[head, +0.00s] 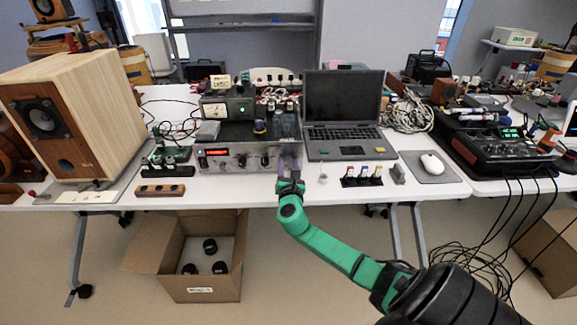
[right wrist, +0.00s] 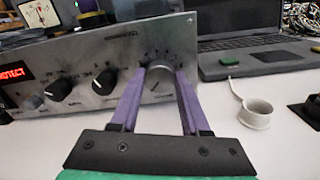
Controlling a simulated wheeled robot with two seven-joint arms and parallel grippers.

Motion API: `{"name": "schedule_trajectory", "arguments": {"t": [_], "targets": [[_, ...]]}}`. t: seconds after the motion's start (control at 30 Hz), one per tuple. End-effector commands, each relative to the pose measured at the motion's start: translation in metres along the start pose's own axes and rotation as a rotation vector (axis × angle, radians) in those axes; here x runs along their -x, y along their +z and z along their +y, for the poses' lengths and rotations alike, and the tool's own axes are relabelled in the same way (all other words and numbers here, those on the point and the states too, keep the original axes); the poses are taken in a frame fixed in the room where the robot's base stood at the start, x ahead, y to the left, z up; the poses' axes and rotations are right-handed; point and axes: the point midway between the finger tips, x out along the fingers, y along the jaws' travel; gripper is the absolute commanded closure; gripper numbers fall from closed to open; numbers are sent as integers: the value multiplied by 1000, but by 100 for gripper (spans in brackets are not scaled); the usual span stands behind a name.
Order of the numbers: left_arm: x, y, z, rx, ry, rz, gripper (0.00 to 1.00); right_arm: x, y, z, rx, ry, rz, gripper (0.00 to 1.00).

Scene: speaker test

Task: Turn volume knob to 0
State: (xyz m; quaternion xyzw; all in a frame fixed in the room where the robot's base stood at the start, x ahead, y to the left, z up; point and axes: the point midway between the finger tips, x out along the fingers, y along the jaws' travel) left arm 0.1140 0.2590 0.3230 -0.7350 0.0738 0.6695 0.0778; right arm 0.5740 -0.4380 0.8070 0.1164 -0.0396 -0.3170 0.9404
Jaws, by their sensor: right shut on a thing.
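The silver-fronted amplifier (head: 228,159) stands on the white table below the laptop's left side. In the right wrist view its front panel (right wrist: 120,50) carries a large silver knob (right wrist: 160,84) with scale marks around it, at the right end. Two black knobs sit to its left. My right gripper (head: 289,168) is at the amplifier's right end. Its purple fingers are shut on the silver knob, one on each side, in the right wrist view. The fingers hide the knob's sides, and in the head view the gripper covers it. My left gripper is in no view.
The laptop (head: 343,107) stands open behind and right of the amplifier. A wooden speaker (head: 100,110) stands at the left. A pale ring (right wrist: 255,113) lies right of my gripper. A red display (right wrist: 13,73) reads "PROTECT". An open box (head: 190,255) is under the table.

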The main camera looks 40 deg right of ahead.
Motion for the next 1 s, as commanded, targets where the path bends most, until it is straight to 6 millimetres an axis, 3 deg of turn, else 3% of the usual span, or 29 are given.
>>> {"name": "schedule_trajectory", "arguments": {"t": [0.1, 0.13, 0.2, 0.53, 0.67, 0.77, 1.0], "targets": [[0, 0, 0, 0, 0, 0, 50, 1, -3, 0, 2, 1, 6, 100], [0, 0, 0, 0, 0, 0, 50, 1, -3, 0, 2, 1, 6, 50], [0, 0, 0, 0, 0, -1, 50, 1, -3, 0, 2, 1, 5, 24], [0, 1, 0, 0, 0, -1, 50, 2, -1, 0, 0, 1, 2, 24], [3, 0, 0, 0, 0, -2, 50, 14, -1, 0, 1, 2, 4, 24], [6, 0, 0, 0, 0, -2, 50, 35, -1, 0, -1, 2, 6, 24], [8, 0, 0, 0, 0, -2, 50, 106, -3, -1, 0, 1, 8, 24]]}}
